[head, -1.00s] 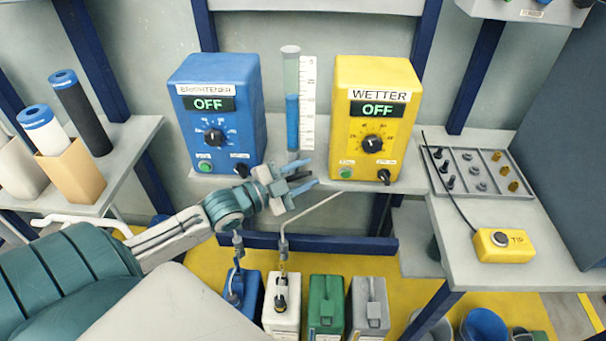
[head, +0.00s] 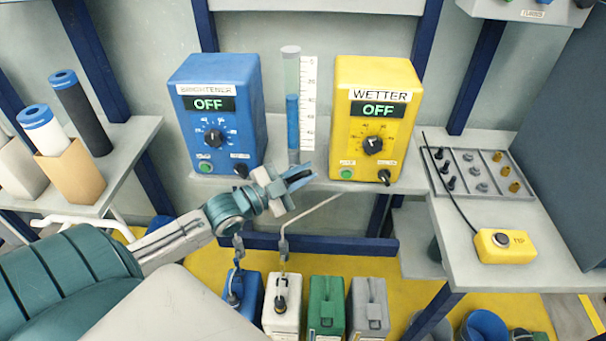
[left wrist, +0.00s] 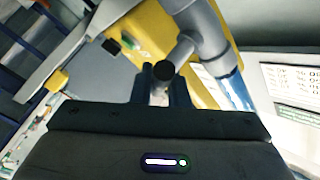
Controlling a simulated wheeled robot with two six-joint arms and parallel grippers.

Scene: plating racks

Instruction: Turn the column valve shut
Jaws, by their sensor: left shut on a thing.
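The calibration column (head: 292,125) is a clear upright tube with blue liquid in its lower part, between the blue and yellow pump boxes. My left gripper (head: 302,178) is at the column's foot, in front of the shelf edge. In the left wrist view, the gripper's fingers (left wrist: 164,84) are shut on the column valve's handle (left wrist: 164,70), a short grey bar with a dark round end. The bar joins a thick grey pipe fitting (left wrist: 205,35), with the blue-filled tube beyond it. In the head view the gripper hides the valve. My right gripper is in neither view.
The blue BRIGHTENER box (head: 215,115) and the yellow WETTER box (head: 375,110) both read OFF. A bent thin pipe (head: 310,213) rises close to the gripper. Several jugs (head: 325,305) stand below. A parts tray (head: 475,170) lies on the right bench.

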